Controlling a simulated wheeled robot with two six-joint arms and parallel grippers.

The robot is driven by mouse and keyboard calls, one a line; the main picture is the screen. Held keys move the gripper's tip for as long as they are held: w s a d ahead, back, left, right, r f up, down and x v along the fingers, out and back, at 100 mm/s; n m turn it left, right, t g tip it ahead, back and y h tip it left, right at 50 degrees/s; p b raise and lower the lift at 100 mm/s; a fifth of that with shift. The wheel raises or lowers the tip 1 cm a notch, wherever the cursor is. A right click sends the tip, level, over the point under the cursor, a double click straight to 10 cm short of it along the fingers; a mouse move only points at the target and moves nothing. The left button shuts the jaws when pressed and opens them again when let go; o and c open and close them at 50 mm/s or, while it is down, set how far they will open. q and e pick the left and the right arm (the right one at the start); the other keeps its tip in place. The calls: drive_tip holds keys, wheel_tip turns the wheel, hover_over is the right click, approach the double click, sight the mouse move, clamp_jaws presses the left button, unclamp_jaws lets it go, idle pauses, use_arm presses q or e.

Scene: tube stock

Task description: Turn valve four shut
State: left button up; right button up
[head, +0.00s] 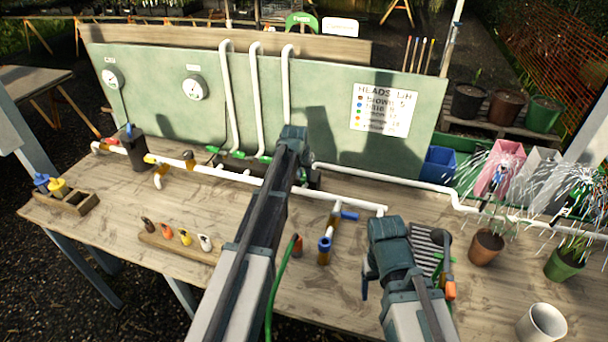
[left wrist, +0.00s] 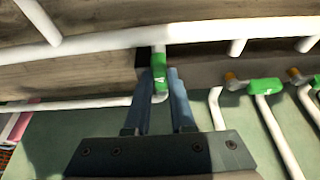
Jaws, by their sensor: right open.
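A row of green-handled valves runs along the foot of the green panel. Three handles (head: 238,154) show in the head view; the place to their right is hidden behind my left gripper (head: 293,135). In the left wrist view the fingers of my left gripper (left wrist: 161,72) stand close on both sides of one green valve handle (left wrist: 159,62), which appears gripped. This handle lies lengthwise between the fingers. Neighbouring green handles (left wrist: 262,86) lie more crosswise. I cannot read a number on the gripped handle. My right gripper (head: 372,278) is open, low over the front right of the bench.
A white pipe (head: 335,198) crosses the bench just in front of the valves. A blue-handled fitting (head: 325,245) and a green hose (head: 278,290) lie between my arms. Plant pots (head: 487,246) and spraying water are at the right. Colored plugs (head: 167,232) stand at the left.

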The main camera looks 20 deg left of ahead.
use_arm(q)
clamp_jaws()
idle(0.7)
drive_tip(key=shift+a, duration=0.1)
idle(0.4)
drive_tip(key=w+a+m+h, duration=0.1)
drive_tip(key=m, duration=0.3)
drive_tip(key=w+a+m+g+h, duration=0.1)
drive_tip(key=a+m, duration=0.1)
drive_tip(key=m, duration=0.1)
drive_tip(key=w+a+m+g+h, duration=0.1)
drive_tip(key=m, duration=0.3)
drive_tip(key=shift+w+a+m+h, duration=0.1)
drive_tip(key=shift+a+m+h, duration=0.2)
drive_tip(key=shift+h, duration=0.1)
drive_tip(key=m, duration=0.1)
drive_tip(key=w+m+g, duration=0.1)
drive_tip(key=m, duration=0.1)
drive_tip(key=shift+w+a, duration=0.2)
drive_tip(key=shift+a, duration=0.1)
drive_tip(key=shift+w+m+g, duration=0.3)
drive_tip(key=shift+m+g, duration=0.1)
drive_tip(key=shift+m, duration=0.45)
drive_tip(key=shift+w+m+g, duration=0.3)
drive_tip(key=shift+m+g, duration=0.1)
drive_tip(key=shift+m, duration=0.45)
